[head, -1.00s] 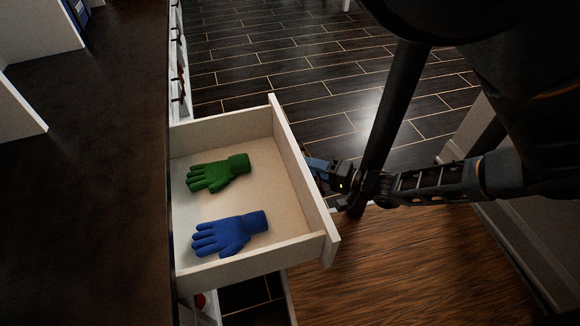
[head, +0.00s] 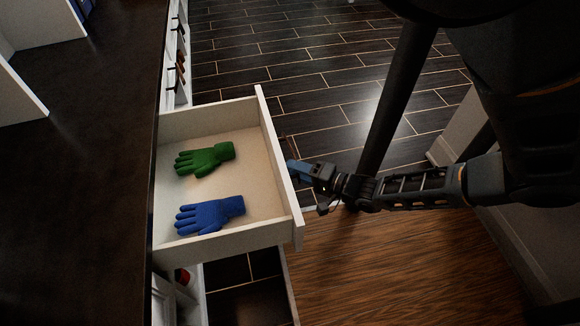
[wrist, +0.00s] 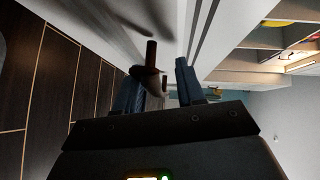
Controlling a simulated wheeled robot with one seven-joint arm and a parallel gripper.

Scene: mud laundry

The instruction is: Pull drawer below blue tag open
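A pale drawer (head: 220,236) stands pulled out from the cabinet in the head view. A green glove (head: 205,159) and a blue glove (head: 210,214) lie inside it. My gripper (head: 296,171) is at the outside of the drawer front. In the wrist view, the blue fingers of my gripper (wrist: 160,82) are spread apart, with a dark handle (wrist: 151,52) at the gap between them, nearer the left finger. A clear gap shows beside the right finger. I cannot make out a blue tag in either view.
A dark countertop (head: 85,180) runs along the left. More cabinet fronts with dark handles (head: 172,75) lie beyond the drawer. A wooden surface (head: 400,265) lies at lower right. Dark tiled floor (head: 300,65) is clear beyond the drawer.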

